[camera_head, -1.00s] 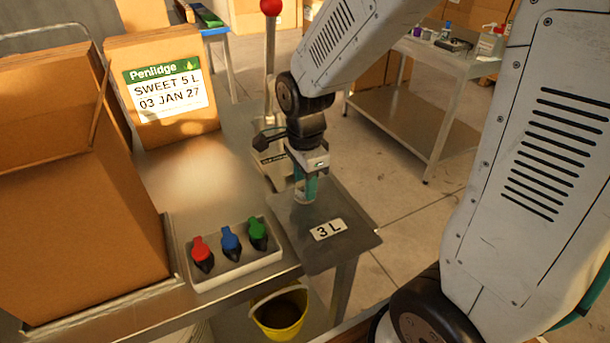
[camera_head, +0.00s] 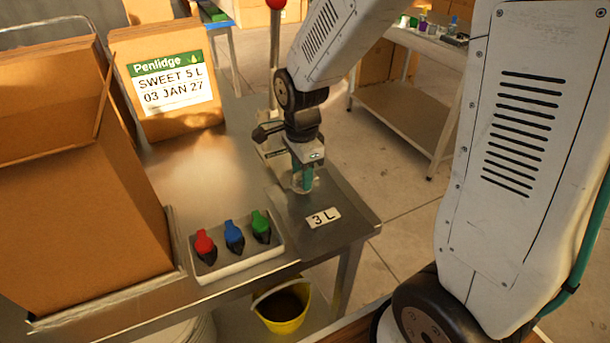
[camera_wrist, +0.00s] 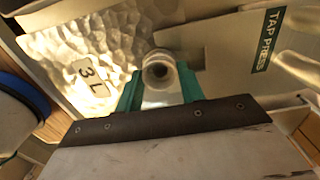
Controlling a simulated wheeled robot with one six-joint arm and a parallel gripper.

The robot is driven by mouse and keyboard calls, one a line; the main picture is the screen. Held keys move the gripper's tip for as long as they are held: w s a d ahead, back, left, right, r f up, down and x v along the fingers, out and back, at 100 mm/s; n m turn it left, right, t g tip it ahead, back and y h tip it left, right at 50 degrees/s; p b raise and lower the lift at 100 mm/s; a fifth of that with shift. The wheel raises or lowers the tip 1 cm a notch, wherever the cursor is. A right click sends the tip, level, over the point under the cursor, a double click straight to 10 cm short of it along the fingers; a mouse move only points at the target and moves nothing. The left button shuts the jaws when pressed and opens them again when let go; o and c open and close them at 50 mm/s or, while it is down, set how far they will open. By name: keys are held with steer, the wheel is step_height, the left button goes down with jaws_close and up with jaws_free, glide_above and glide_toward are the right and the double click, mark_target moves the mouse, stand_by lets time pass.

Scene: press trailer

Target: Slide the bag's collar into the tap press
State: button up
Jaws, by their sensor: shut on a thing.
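My gripper (camera_head: 303,182) has teal fingers and is shut on the bag's collar, low over the table's right end. The pale round collar (camera_wrist: 160,72) shows between the fingers in the wrist view, with a dark opening. The silvery, crinkled bag (camera_wrist: 60,40) spreads left of it, with a "3 L" label that also shows on the bag in the head view (camera_head: 323,217). The tap press (camera_head: 276,90) stands just behind my gripper, partly hidden by my arm. Its labelled plate (camera_wrist: 225,65) is right of the collar in the wrist view. I cannot see the collar touching the press.
A white tray (camera_head: 240,266) of red, blue and green taps is left of the bag. A large open carton (camera_head: 80,230) and a labelled Penlidge box (camera_head: 170,80) stand farther left. A yellow bucket (camera_head: 283,310) is below the table edge. A side table (camera_head: 400,112) stands behind right.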

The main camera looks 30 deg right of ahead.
steer(key=shift+w, duration=2.15)
steer(key=o, duration=1)
steer(key=shift+o, duration=0.2)
step_height(320, 180, up, 8)
